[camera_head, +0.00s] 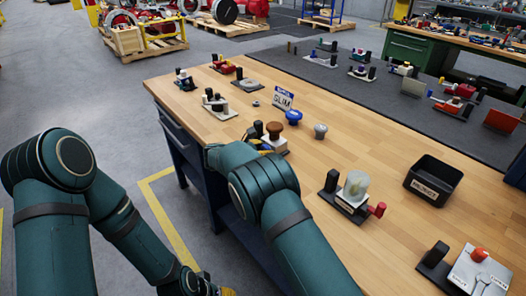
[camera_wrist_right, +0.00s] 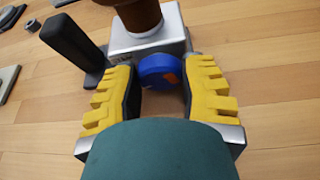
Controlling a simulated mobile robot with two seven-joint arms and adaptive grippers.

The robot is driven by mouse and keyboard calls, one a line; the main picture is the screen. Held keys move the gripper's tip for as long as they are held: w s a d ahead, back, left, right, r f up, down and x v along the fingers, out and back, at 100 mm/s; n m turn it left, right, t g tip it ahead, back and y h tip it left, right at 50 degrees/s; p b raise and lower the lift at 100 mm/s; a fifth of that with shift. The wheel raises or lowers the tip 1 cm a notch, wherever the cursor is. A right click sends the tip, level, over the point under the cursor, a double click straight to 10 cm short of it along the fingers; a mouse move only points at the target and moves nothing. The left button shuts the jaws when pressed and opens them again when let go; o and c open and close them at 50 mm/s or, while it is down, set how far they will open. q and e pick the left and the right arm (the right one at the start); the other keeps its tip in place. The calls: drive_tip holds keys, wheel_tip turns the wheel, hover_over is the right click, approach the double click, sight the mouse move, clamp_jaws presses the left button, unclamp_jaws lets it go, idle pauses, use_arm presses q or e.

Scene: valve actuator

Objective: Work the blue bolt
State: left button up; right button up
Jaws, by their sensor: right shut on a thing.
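The blue bolt (camera_wrist_right: 158,70) sticks out of the side of a light metal block (camera_wrist_right: 150,36) with a brown knob (camera_wrist_right: 136,14) on top and a black post (camera_wrist_right: 75,45) beside it. My right gripper (camera_wrist_right: 160,78) is shut on the bolt, its yellow fingers on either side of it. In the head view the block's brown knob (camera_head: 274,130) shows beyond my right arm. There the bolt is hidden, and only a little of my right gripper (camera_head: 262,146) shows. Only a sliver of my left gripper (camera_head: 226,291) shows at the bottom edge, low beside the table.
A blue knob (camera_head: 293,116) stands just behind the block, near a GLIM sign (camera_head: 283,99). A grey knob (camera_head: 320,130) is to the right. A clear-domed device (camera_head: 355,187) and black bin (camera_head: 433,180) stand further right. Bare wooden table (camera_head: 380,135) lies between.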

drive_tip(key=shift+w+n+g+h+b, duration=0.1)
drive_tip(key=shift+n+g+h+b, duration=0.55)
drive_tip(key=shift+n, duration=0.65)
drive_tip(key=o, duration=1.2)
drive_tip(key=shift+o, duration=0.2)
drive_tip(key=v, duration=1.2)
drive_tip(key=shift+r, duration=0.15)
